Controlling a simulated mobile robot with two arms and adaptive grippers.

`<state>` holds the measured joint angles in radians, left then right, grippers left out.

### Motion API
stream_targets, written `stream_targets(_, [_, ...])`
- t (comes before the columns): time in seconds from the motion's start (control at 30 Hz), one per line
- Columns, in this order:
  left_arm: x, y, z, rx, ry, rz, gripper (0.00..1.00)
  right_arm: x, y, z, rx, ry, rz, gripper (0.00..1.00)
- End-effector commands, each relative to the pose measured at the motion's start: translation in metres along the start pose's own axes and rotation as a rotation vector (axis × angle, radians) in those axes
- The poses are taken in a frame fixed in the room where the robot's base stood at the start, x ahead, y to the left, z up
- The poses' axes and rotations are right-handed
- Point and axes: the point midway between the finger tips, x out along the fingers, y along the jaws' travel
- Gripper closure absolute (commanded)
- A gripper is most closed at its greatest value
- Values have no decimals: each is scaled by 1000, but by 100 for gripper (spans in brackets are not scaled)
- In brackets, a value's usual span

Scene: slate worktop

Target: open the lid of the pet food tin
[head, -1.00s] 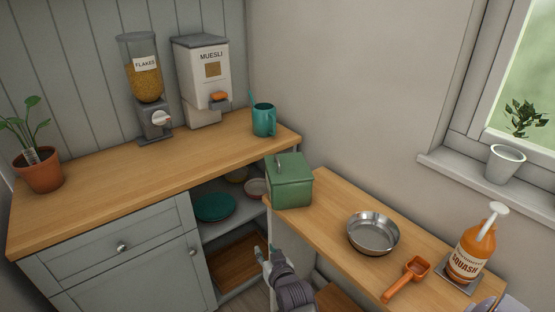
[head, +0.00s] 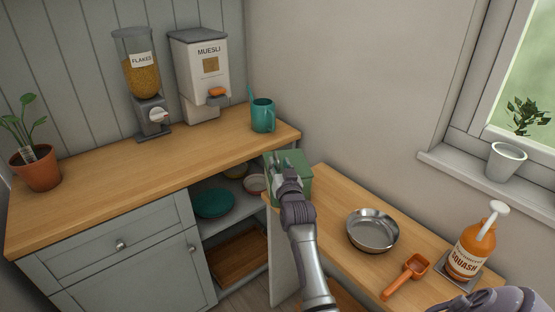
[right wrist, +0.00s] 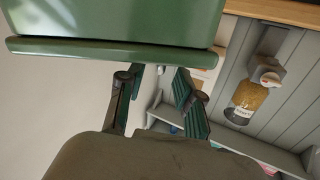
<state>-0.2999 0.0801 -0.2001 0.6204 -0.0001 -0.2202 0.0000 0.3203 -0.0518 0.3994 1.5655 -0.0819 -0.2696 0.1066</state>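The pet food tin, a green box with a lid, stands on the left end of the lower wooden worktop. In the head view its visible part (head: 302,168) is partly covered by my right gripper (head: 283,163), which is at its top. The knob on the lid is hidden now. In the right wrist view the tin (right wrist: 115,18) fills the upper left, with its lid rim close to the fingers; the lid looks shut. My right gripper (right wrist: 158,95) shows two fingers apart, with no object clearly between them.
A steel pan (head: 372,231), an orange scoop (head: 408,277) and a squash bottle (head: 472,250) stand right of the tin. A teal mug (head: 263,116), muesli dispenser (head: 202,85) and flakes dispenser (head: 141,80) are on the upper counter. The wall is behind.

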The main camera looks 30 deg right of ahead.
Motion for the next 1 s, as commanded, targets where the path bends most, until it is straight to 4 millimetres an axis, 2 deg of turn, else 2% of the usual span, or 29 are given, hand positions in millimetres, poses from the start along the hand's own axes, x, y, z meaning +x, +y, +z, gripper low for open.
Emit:
stream_targets(0.03, [0, 0, 0, 0, -1, 0, 60, 8, 0, 0, 0, -1, 0, 65])
stream_targets(0.2, [-1, 0, 0, 0, -1, 0, 60, 24, 0, 0, 0, 1, 0, 65])
stream_targets(0.57, [-1, 0, 1, 0, -1, 0, 60, 29, 0, 0, 0, -1, 0, 65])
stream_targets(0.8, [-1, 0, 1, 0, -1, 0, 60, 29, 0, 0, 0, -1, 0, 100])
stream_targets(1.0, [-1, 0, 1, 0, -1, 0, 60, 28, 0, 0, 0, -1, 0, 100])
